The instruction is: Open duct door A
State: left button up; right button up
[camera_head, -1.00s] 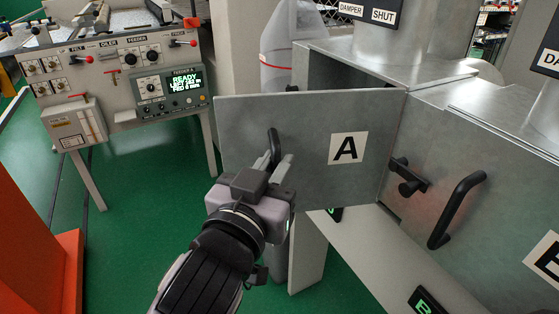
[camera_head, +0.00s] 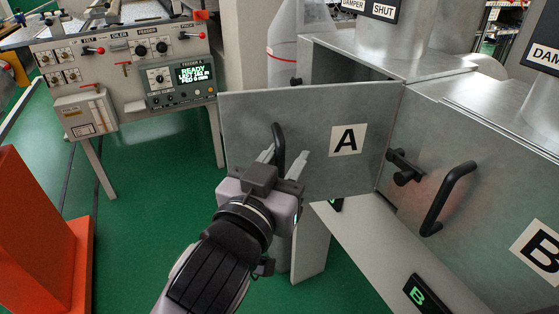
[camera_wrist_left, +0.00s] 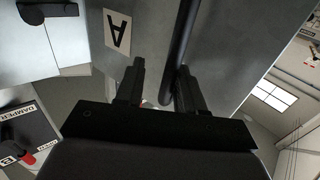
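Duct door A (camera_head: 310,120) is a grey metal panel with a white label "A" (camera_head: 347,140). It stands swung out from the duct, with a dark opening (camera_head: 335,67) showing behind its top edge. Its black bar handle (camera_head: 278,140) is near the door's left side. My left gripper (camera_head: 285,158) is at the handle with its fingers apart, one on each side of the bar. In the left wrist view the handle (camera_wrist_left: 182,45) runs between the open fingers (camera_wrist_left: 160,78), closer to the right one. My right gripper is not in view.
A black latch (camera_head: 405,168) sits on the duct right of door A. Door B (camera_head: 490,200), with its own black handle (camera_head: 447,200), is at the right. A control console (camera_head: 130,75) stands at the back left, and an orange post (camera_head: 40,235) at the left. Green floor lies between.

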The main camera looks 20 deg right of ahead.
pick_arm(q)
jog(key=shift+a, duration=0.1)
dwell(0.3)
jog(key=shift+s+a+f, duration=0.1)
jog(key=shift+s+a, duration=0.25)
jog(key=shift+s, duration=0.05)
jog(key=v, duration=0.6)
jog(key=shift+b, duration=0.45)
